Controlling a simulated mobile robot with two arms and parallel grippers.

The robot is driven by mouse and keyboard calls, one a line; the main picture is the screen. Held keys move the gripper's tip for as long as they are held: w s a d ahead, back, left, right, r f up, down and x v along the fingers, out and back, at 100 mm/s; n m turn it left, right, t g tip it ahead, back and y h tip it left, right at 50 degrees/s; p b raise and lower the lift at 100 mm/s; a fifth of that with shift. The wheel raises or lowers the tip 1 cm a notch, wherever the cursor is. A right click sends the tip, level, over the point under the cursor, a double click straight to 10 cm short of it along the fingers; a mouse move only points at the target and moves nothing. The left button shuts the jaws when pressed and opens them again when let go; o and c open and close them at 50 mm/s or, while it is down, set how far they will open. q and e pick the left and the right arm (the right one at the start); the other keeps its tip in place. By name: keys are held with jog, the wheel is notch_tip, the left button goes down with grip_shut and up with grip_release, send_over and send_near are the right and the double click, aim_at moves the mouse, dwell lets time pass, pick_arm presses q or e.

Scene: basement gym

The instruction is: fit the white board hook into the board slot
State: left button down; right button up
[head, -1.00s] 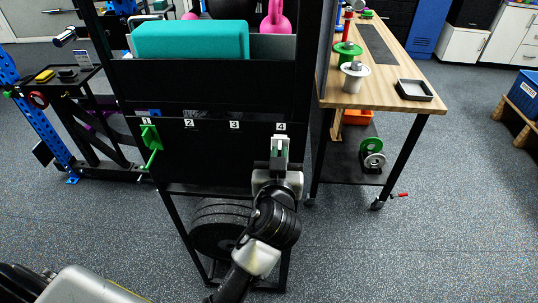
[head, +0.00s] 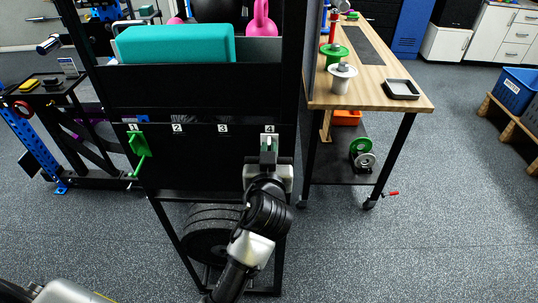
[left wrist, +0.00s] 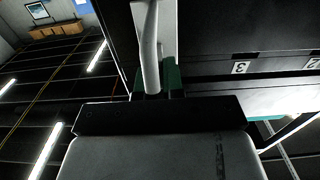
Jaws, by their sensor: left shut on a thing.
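The white board hook (head: 269,141) is upright at the black board (head: 205,160), just below the number 4 at its right end. My left gripper (head: 268,158) is shut on the hook from below and in front. In the left wrist view the hook (left wrist: 150,45) rises from between the finger pads (left wrist: 172,78), close to the board's dark face. The slot is hidden behind the hook and gripper, so I cannot tell whether the hook is in it or only in front. My right gripper is not in view.
A green hook (head: 138,150) hangs at number 1. A teal block (head: 175,44) and a pink kettlebell (head: 261,18) sit on the rack above. Black weight plates (head: 210,235) lie low in the rack.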

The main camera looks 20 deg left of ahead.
pick_arm(q)
jog(key=shift+w, duration=0.2)
dwell(0.4)
jog(key=c, duration=1.2)
grip_release()
jog(key=shift+o, duration=0.2)
jog(key=shift+a, duration=0.1)
